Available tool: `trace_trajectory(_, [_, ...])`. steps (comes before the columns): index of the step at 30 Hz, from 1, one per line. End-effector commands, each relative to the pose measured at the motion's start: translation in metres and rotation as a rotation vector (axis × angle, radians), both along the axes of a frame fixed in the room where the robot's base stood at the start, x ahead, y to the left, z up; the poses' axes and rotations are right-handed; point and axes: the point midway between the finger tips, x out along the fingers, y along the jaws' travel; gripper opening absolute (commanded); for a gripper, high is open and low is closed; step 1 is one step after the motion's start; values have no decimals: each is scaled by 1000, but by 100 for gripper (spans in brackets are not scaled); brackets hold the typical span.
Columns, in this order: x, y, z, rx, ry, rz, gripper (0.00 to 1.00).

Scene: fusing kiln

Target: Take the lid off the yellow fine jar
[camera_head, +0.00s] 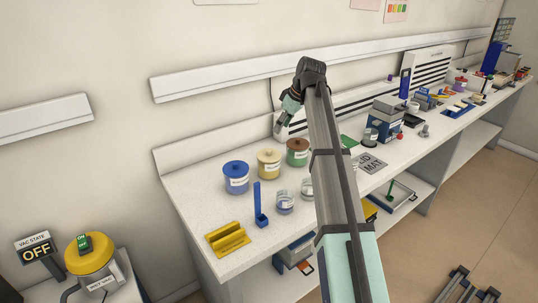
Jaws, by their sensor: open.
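The yellow jar (268,170) stands upright on the white bench between a blue jar and a brown-lidded green jar. Its yellow lid (268,155) with a small knob sits on top. The label on its front is too small to read. My gripper (279,131) is open, above and behind the jars, slightly right of the yellow jar and apart from it. My arm hides part of the bench to the right. A grey mat marked LID MAT (370,163) lies right of my arm.
The blue jar (236,178) and green jar (297,154) stand close on either side. In front are a blue upright holder (260,205), clear glass jars (285,203) and a yellow block (228,239). A blue-grey device (383,120) stands behind the mat.

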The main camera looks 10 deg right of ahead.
Motion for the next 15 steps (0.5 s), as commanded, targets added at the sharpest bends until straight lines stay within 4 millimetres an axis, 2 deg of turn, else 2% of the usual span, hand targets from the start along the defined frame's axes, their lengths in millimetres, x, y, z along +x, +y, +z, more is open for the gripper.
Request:
trace_trajectory(3, [5,8,-22,1,4,0,50])
trace_trajectory(9, [16,18,-53,1,1,-1,50])
trace_trajectory(15, [20,22,-67,1,-1,-2,50])
